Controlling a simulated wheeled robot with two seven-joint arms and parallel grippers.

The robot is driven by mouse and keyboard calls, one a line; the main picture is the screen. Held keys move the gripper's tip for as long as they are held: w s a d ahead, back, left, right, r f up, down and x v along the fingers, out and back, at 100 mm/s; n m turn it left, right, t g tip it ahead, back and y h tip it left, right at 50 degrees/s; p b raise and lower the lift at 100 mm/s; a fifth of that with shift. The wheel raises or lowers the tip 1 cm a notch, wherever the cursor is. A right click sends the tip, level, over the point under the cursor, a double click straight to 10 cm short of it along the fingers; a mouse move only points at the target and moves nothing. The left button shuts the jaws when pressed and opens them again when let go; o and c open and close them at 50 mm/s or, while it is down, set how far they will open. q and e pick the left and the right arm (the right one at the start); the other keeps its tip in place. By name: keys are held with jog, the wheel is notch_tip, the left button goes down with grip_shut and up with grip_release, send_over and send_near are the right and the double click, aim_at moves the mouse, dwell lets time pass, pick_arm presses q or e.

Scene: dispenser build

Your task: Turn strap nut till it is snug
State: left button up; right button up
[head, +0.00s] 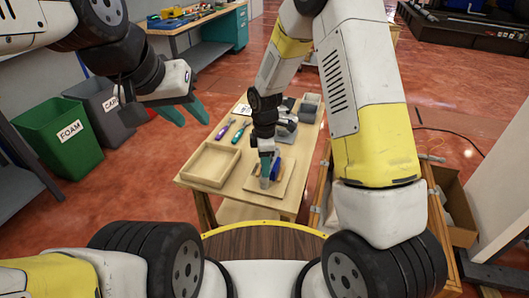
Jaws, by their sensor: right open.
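My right gripper (268,180) points down over a wooden board (287,188) on the table and is open. Its fingers are around or beside a small assembly with a blue part (276,168) and an orange-brown part; I cannot tell which. The strap nut is too small or hidden behind the fingers to make out. My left gripper (192,119) is open and empty, held in the air left of the table, its teal fingers apart.
The light wooden table (240,204) holds an empty wooden tray (186,176), screwdriver-like tools (238,132) and several grey parts (309,103). Green (60,164) and grey (106,116) bins stand at left. A cardboard box (459,198) sits at right.

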jog(key=shift+f, duration=1.05)
jog(key=shift+c, duration=0.4)
grip_shut()
